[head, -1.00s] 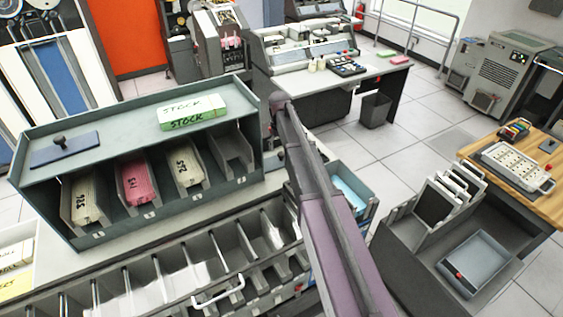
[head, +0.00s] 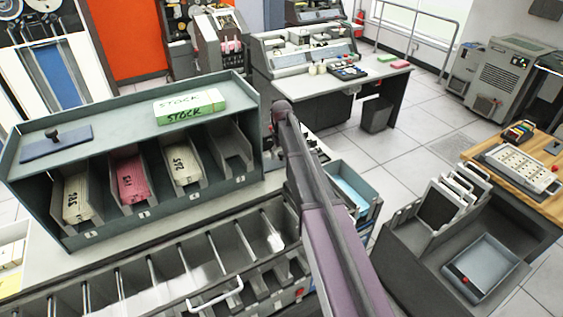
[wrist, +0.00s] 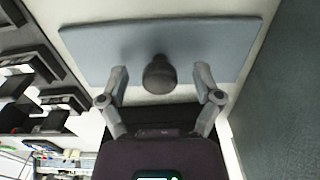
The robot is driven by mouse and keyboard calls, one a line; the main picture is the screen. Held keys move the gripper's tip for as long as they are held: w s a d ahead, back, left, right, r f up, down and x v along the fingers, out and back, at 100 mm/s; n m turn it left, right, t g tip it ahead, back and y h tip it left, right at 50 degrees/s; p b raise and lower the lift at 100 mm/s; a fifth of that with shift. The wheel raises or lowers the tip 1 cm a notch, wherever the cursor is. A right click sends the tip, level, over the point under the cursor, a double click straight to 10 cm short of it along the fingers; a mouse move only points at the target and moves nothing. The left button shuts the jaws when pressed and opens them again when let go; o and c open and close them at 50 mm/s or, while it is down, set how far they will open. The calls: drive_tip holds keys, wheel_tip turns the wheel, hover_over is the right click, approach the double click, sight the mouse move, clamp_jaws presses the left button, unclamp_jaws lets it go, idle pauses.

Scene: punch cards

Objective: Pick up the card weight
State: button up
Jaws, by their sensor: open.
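In the wrist view, a flat blue-grey plate with a round dark knob, looking like the card weight (wrist: 205,42), lies on a pale surface. My gripper (wrist: 160,76) is open and empty, its fingers apart on either side of the knob in the picture; contact cannot be told. In the head view, a blue plate with a dark knob (head: 72,142) lies on top of the grey-green card rack at the left. I cannot tell whether both views show the same plate. My gripper is out of sight in the head view, where my arm crosses the middle.
The card rack (head: 150,225) holds cards in slots, with a green-and-white STOCK box (head: 190,104) on top. A grey bin unit (head: 420,270) is at the right.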

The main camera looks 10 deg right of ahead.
idle(0.3)
clamp_jaws()
drive_tip(key=shift+d+r, duration=0.1)
drive_tip(key=shift+r, duration=0.05)
idle(0.3)
drive_tip(key=shift+w+d+r+p, duration=0.15)
drive_tip(key=shift+r+p, duration=0.25)
drive_tip(key=shift+p, duration=0.2)
wheel_tip(320, 180, up, 11)
drive_tip(key=p, duration=1.1)
drive_tip(key=w+d, duration=0.3)
drive_tip(key=d, duration=0.6)
drive_tip(key=w+d, duration=0.3)
drive_tip(key=d, duration=0.6)
drive_tip(key=shift+d+f+b, duration=0.3)
drive_tip(key=shift+f+b, duration=0.05)
drive_tip(key=shift+s, duration=0.1)
